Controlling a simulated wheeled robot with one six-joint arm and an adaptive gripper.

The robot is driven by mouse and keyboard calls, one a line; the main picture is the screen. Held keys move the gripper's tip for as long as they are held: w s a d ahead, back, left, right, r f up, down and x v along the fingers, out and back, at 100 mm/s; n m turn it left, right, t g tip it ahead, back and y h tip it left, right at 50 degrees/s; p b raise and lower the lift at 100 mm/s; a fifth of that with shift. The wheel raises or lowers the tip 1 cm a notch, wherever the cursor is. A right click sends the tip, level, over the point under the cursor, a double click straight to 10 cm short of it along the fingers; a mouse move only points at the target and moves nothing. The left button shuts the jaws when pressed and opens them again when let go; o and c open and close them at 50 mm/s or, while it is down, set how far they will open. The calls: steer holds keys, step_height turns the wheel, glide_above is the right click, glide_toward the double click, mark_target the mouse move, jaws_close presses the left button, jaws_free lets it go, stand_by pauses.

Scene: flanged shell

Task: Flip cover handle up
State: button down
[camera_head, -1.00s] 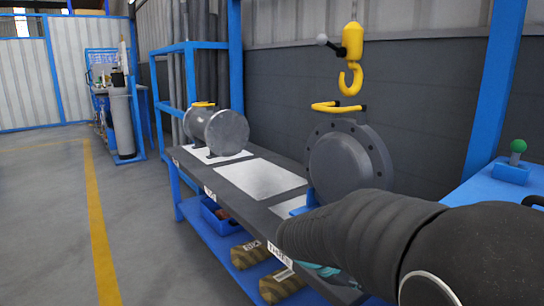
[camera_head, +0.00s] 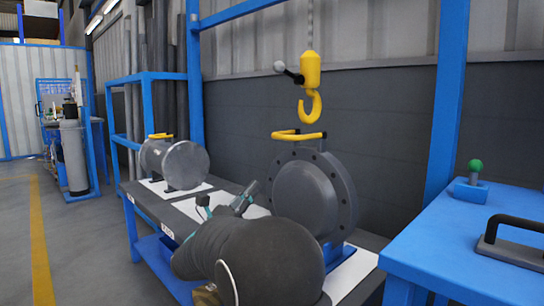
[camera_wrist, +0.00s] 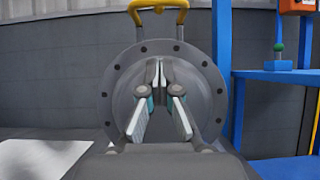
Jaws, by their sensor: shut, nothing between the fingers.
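The grey round flanged cover (camera_head: 305,195) stands upright on the bench, with bolt holes around its rim. It fills the middle of the wrist view (camera_wrist: 125,85). Its yellow handle (camera_head: 298,135) sits on top and lies roughly level, reaching left in the head view. In the wrist view the handle (camera_wrist: 158,5) is cut by the top edge. My gripper (camera_head: 248,187) is left of the cover face in the head view. In the wrist view my gripper (camera_wrist: 159,70) is shut and empty, in front of the cover face and below the handle.
A yellow hook (camera_head: 312,100) hangs above the cover. A second grey cylinder (camera_head: 172,163) with a yellow handle stands farther left on the bench. A blue table (camera_head: 430,245) with a green-knobbed lever (camera_head: 475,168) is at right. The floor at left is clear.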

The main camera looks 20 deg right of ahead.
steer(key=a+r+x, duration=0.1)
steer(key=r+x, duration=0.1)
steer(key=x, duration=1)
steer(key=shift+r+p, duration=0.3)
